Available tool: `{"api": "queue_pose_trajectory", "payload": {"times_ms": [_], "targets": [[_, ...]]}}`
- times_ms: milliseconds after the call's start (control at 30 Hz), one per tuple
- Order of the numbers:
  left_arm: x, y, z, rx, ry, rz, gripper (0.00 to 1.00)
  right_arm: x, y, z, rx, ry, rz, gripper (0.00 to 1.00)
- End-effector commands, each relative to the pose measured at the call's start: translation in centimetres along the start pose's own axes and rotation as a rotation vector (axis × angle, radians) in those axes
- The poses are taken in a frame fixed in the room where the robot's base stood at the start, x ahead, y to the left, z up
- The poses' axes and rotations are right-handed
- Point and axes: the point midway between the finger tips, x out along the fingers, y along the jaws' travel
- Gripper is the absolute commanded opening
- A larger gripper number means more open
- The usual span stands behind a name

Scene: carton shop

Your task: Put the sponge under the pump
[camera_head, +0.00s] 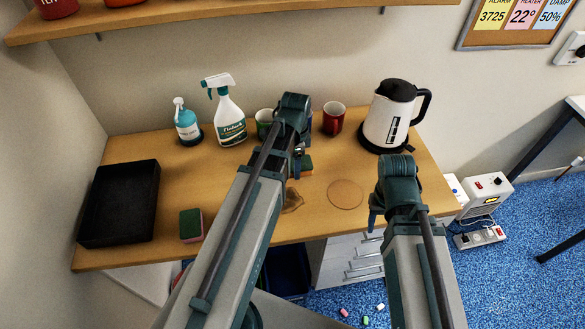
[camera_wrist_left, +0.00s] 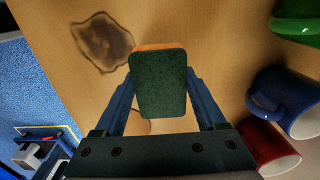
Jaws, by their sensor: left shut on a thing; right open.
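My left gripper (camera_head: 300,158) is shut on a sponge (camera_head: 307,168) with a dark green side and an orange side. In the left wrist view this sponge (camera_wrist_left: 160,85) sits between the two blue fingers, green face toward the camera. I cannot tell whether it touches the table. The teal pump bottle (camera_head: 187,124) with a white pump head stands at the back left of the table. A second sponge (camera_head: 191,225), green on top with a dark red side, lies near the front left edge. My right gripper (camera_head: 374,218) is open near the front right edge; its fingers are mostly hidden.
A white spray bottle (camera_head: 229,115), a green mug (camera_head: 264,122), a red mug (camera_head: 333,119) and a kettle (camera_head: 388,118) stand along the back. A blue mug (camera_wrist_left: 290,101) shows in the wrist view. A black tray (camera_head: 120,203) is at left; a cork mat (camera_head: 345,194) and brown stain (camera_wrist_left: 103,41) lie mid-table.

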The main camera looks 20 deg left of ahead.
Motion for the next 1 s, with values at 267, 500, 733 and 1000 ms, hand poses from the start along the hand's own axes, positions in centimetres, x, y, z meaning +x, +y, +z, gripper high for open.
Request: {"api": "queue_pose_trajectory", "payload": {"times_ms": [267,500,733,1000], "targets": [[2.0,-1.2,0.6,-0.001,0.000,0.000,0.22,2.0,-0.2,-0.1,0.000,0.000,0.000,0.50],[3.9,-1.1,0.6,-0.001,0.000,0.000,0.22,3.9,-0.4,-0.2,0.000,0.000,0.000,0.50],[3.6,-1.1,0.6,0.000,0.000,0.000,0.22,3.6,-0.3,-0.2,0.000,0.000,0.000,0.50],[3.9,-1.1,0.5,0.000,0.000,0.000,0.96,3.9,-0.4,-0.2,0.000,0.000,0.000,0.50]]}}
